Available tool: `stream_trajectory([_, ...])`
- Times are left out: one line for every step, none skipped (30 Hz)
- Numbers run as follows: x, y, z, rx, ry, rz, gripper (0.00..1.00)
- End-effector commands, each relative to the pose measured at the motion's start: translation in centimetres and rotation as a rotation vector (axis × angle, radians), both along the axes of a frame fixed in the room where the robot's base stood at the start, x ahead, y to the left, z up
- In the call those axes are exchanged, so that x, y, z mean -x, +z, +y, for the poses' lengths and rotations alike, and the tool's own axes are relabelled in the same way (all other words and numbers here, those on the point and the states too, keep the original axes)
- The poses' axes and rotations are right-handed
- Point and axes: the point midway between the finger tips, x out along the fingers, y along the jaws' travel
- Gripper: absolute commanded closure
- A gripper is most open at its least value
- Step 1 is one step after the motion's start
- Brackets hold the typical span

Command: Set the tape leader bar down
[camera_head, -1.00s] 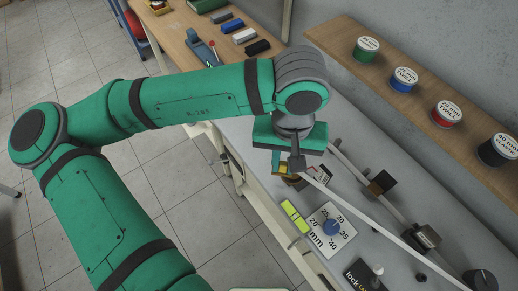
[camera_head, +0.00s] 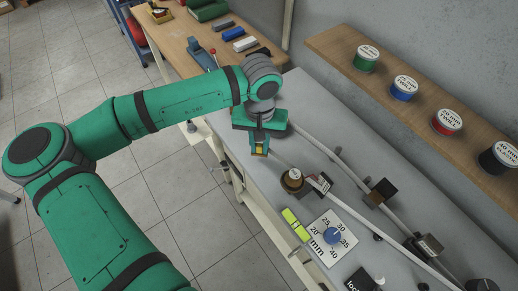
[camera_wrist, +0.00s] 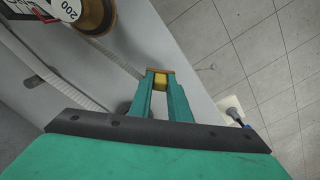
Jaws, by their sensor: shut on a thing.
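My gripper (camera_head: 260,148) is shut on a small yellow and brown piece (camera_wrist: 160,80), which I take to be the tape leader bar. In the wrist view it sits between the two green fingertips. In the head view the bar (camera_head: 261,151) is near the grey bench's left edge, with the gripper pointing down; I cannot tell whether it touches the bench. A pale tape (camera_head: 345,215) runs from near the gripper across the bench toward the lower right.
A round dial piece (camera_head: 292,179) marked 200 (camera_wrist: 86,12) stands beside the tape. A mm dial plate (camera_head: 322,250) and a yellow-green level (camera_head: 295,224) lie nearer. A shelf (camera_head: 330,46) holds several tape spools. Floor shows beyond the bench edge.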

Motion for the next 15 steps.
stream_trajectory([-0.3,-0.3,-0.1,0.0,-0.003,0.0,1.0])
stream_trajectory([-0.4,-0.6,-0.1,0.0,-0.006,0.0,1.0])
stream_trajectory([-0.6,-1.1,-0.1,-0.001,-0.008,0.002,1.0])
stream_trajectory([-0.5,-1.6,-0.2,0.0,-0.009,0.003,1.0])
stream_trajectory([-0.5,-2.0,-0.3,0.0,-0.009,0.002,1.0])
stream_trajectory([-0.5,-2.6,-0.2,0.0,-0.009,0.002,1.0])
stream_trajectory([-0.5,-3.0,-0.2,-0.001,-0.009,0.002,1.0])
stream_trajectory([-0.5,-3.3,-0.2,0.0,-0.008,0.002,1.0])
stream_trajectory([-0.5,-3.6,-0.1,0.001,-0.006,0.001,1.0])
stream_trajectory([-0.5,-3.7,-0.1,0.0,-0.005,0.001,1.0])
stream_trajectory([-0.5,-3.8,0.0,0.0,-0.004,0.0,1.0])
stream_trajectory([-0.5,-3.8,0.1,0.0,-0.003,0.0,1.0])
stream_trajectory([-0.5,-3.7,0.1,0.0,-0.002,0.0,1.0])
stream_trajectory([-0.5,-3.7,0.1,0.0,-0.002,0.0,1.0])
stream_trajectory([-0.5,-3.7,0.2,0.0,-0.001,0.0,1.0])
